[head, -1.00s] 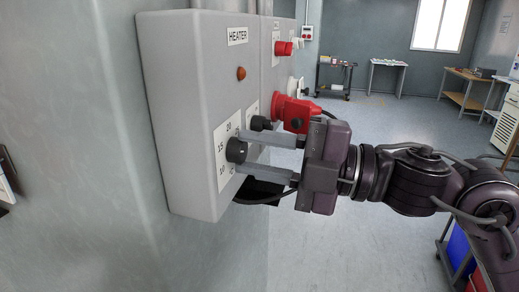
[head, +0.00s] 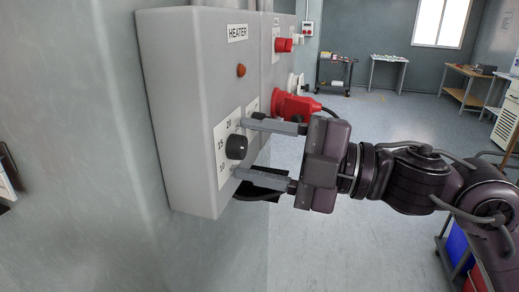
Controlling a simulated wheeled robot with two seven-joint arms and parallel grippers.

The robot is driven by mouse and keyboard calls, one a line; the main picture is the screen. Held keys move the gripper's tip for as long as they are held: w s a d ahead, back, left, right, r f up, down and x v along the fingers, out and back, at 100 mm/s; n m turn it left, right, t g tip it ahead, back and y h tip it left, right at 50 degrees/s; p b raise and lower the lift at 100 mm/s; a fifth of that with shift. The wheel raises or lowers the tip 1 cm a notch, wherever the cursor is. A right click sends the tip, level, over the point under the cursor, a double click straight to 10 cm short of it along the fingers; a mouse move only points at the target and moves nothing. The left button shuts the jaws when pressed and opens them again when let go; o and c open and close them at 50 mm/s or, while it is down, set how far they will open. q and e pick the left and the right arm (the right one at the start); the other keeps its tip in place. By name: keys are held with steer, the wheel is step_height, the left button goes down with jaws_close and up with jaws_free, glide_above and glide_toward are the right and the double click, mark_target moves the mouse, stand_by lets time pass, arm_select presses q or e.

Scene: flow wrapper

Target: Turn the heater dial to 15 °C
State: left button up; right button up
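The dial's pointer mark cannot be made out. My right gripper (head: 238,149) is open, with one finger above the dial and one below it. Both fingers appear apart from the dial, their tips close to the plate. My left gripper is not in view.
A red plug (head: 294,106) with a black cable sits just beyond my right gripper. A red switch (head: 284,45) is higher on the neighbouring box. A dark trolley (head: 335,75) and tables stand far back. Open floor lies between.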

steer(key=shift+s+d+f+b, duration=0.1)
steer(key=shift+d+f+b, duration=0.05)
steer(key=shift+d+b, duration=0.25)
steer(key=b+v, duration=0.3)
steer(key=v, duration=0.4)
